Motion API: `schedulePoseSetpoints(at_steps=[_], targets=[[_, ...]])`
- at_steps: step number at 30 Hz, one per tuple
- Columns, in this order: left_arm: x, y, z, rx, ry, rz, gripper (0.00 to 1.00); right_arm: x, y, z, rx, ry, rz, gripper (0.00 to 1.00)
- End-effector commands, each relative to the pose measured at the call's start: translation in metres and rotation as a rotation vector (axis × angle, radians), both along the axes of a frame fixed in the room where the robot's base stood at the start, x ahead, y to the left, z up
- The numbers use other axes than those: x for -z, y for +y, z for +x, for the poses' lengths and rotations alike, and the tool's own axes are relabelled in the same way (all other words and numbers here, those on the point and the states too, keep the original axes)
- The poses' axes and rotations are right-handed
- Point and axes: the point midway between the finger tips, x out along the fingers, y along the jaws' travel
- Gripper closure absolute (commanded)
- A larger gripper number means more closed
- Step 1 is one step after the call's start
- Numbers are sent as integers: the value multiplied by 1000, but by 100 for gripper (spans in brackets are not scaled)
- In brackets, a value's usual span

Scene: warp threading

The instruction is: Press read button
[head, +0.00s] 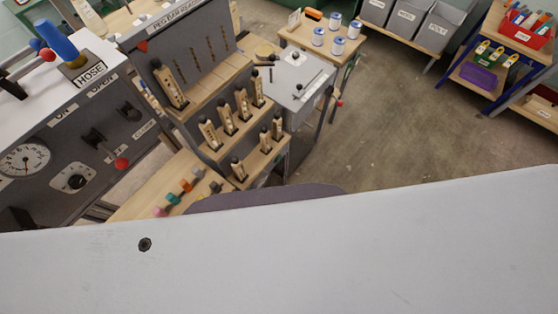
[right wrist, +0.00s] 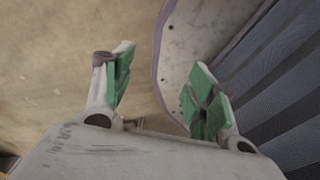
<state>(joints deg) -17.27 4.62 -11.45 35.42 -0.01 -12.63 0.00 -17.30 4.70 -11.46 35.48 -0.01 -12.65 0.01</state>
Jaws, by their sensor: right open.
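No read button can be made out in either view. My right gripper (right wrist: 158,90) shows in the right wrist view with its two green-padded fingers spread apart and nothing between them. It hangs above a tan floor, beside a pale panel with a purple edge. My left gripper is not in the head view. A large pale grey surface fills the lower part of the head view and hides what lies behind it.
A grey control panel (head: 60,150) with a gauge and levers stands at the left. A wooden rack (head: 215,150) of several pegs stands beside it. A small table (head: 325,45) holds white cans. Grey bins (head: 405,22) and a shelf (head: 500,55) stand at the back right. Open floor (head: 420,120) lies between.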

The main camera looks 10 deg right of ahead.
Motion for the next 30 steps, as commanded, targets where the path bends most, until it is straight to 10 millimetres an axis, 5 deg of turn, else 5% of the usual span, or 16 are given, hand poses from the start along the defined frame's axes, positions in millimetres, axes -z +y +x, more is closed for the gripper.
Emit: schedulePoseSetpoints(at_steps=[8, 22, 30], targets=[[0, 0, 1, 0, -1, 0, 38, 0, 0, 1, 0, -1, 0, 43], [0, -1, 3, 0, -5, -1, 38, 0, 4, 3, 2, -3, 4, 100], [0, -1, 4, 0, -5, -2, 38, 0, 4, 3, 2, -4, 4, 100]])
